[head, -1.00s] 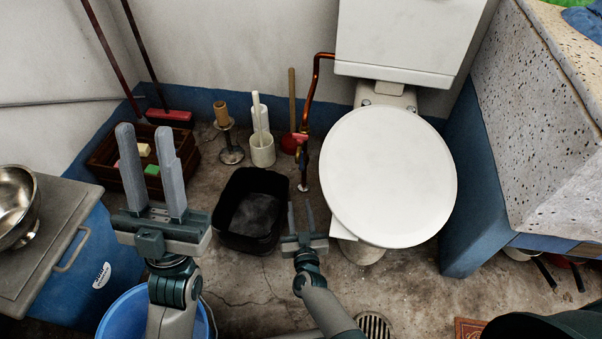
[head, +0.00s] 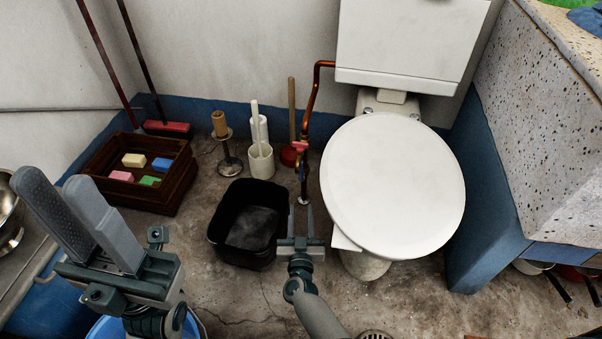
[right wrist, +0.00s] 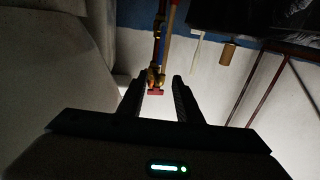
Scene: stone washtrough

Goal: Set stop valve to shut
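The stop valve (head: 300,146) is a small fitting with a red handle on the copper pipe (head: 309,100) left of the toilet. In the right wrist view its brass body (right wrist: 155,76) and red handle (right wrist: 155,92) show between the fingers, near the tips. Whether they touch cannot be told. My right gripper (head: 299,212) is open and empty, low in front of the valve in the head view. My left gripper (head: 56,184) is open and empty at the left, far from the valve.
The toilet (head: 395,185) stands close on the right of the pipe. A black bin (head: 247,250) is left of my right gripper. A brush holder (head: 261,163), a plunger (head: 290,155) and a wooden crate (head: 165,195) stand along the wall.

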